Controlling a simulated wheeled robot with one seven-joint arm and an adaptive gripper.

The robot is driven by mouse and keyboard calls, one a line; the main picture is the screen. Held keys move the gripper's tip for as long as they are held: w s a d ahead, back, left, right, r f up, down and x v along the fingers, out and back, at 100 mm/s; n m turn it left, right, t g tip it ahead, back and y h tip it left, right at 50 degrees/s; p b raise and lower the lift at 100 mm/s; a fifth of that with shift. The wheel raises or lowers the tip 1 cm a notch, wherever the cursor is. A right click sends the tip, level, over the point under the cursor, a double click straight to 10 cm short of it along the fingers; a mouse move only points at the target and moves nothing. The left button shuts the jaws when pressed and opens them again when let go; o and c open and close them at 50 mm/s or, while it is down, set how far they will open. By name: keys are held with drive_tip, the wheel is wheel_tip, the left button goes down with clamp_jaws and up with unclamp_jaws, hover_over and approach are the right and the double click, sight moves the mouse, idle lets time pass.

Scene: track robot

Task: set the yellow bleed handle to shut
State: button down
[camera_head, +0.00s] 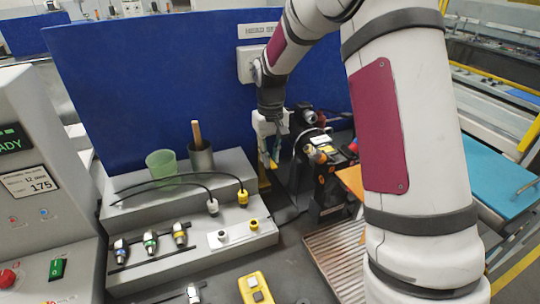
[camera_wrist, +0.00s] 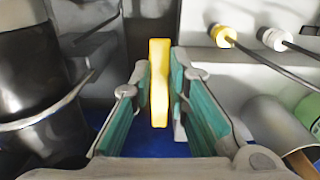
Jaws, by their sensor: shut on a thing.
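The yellow bleed handle (camera_wrist: 159,85) stands lengthwise between my gripper's two teal finger pads in the wrist view. My gripper (camera_wrist: 161,92) is shut on it, one pad on each side. In the head view my gripper (camera_head: 270,145) points down in front of the blue panel, and a bit of the yellow handle (camera_head: 273,165) shows at its fingertips. The handle's pivot and any position marks are hidden, so I cannot tell its setting.
A dark machine unit (camera_head: 328,180) stands close right of my gripper. The blue panel (camera_head: 150,80) is behind.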

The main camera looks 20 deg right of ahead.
drive_tip(key=c, duration=1.5)
unclamp_jaws()
drive_tip(key=shift+c, duration=0.2)
wheel_tip(320, 180, up, 12)
drive_tip(key=s+a+r+t, duration=0.2)
drive_tip(key=s+r, duration=0.3)
drive_tip(key=s, duration=0.3)
drive_tip(key=s+a+r+t, duration=0.1)
drive_tip(key=s+a+r, duration=0.1)
drive_tip(key=s+r, duration=0.45)
drive_tip(key=s+a+f+t, duration=0.2)
drive_tip(key=s+f, duration=0.2)
drive_tip(key=s, duration=1.1)
drive_tip(key=shift+s+t, duration=0.15)
drive_tip(key=shift+t, duration=0.15)
